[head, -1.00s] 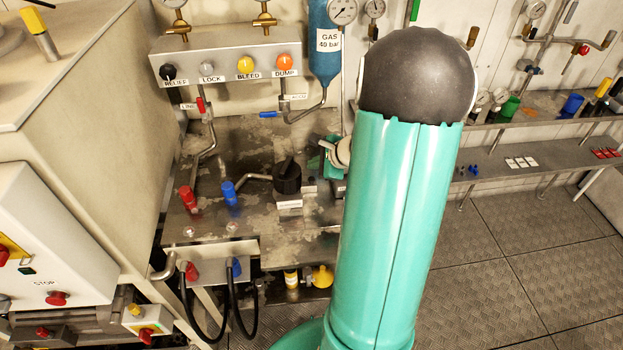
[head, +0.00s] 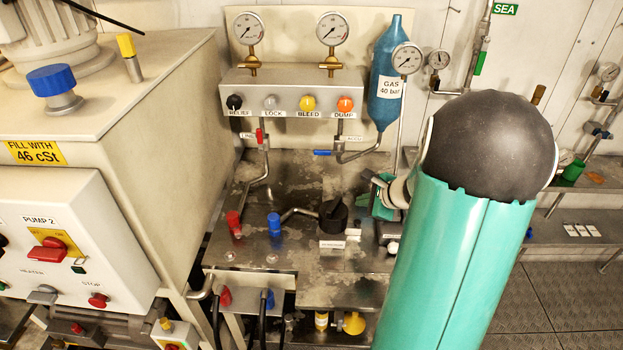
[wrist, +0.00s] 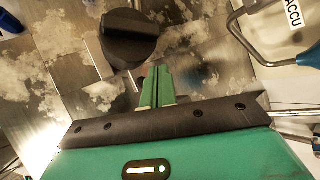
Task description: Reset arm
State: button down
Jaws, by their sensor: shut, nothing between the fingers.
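My gripper (wrist: 157,86) shows in the wrist view with its two green fingers together and nothing between them. The fingers point at the worn metal bench, just below and right of a black rotary knob (wrist: 128,38); I cannot tell if they touch anything. In the head view my green arm with its dark rounded joint fills the right centre and hides part of the bench. The black knob (head: 333,213) stands left of the arm, with a small part of my green wrist showing between them.
Behind the bench (head: 300,262) are a valve panel (head: 290,82) with several coloured knobs and a blue gas bottle (head: 389,75). Red (head: 234,222) and blue (head: 274,222) fittings stand on the bench. A cabinet (head: 70,225) bounds the left; open floor (head: 560,295) lies right.

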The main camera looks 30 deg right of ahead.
jog(key=a+r+n+g+y, duration=0.1)
jog(key=a+r+n, duration=0.25)
jog(key=a, duration=0.35)
jog(key=s+a+r+n+g, duration=0.1)
jog(key=a+r+n, duration=0.25)
jog(key=a, duration=0.25)
jog(key=a+r+n+g+y, duration=0.1)
jog(key=a+r+n, duration=0.25)
jog(key=a, duration=0.35)
jog(key=s+a+r+n+h, duration=0.1)
jog(key=s+a+r+n, duration=0.2)
jog(key=s+a+n, duration=0.3)
jog(key=s+a+r+n+h, duration=0.2)
jog(key=s+a+n, duration=0.3)
jog(key=s+n, duration=0.3)
jog(key=shift+s+a+r+n+g, duration=0.25)
jog(key=shift+a+r+n+g, duration=0.1)
jog(key=shift+r+n, duration=0.3)
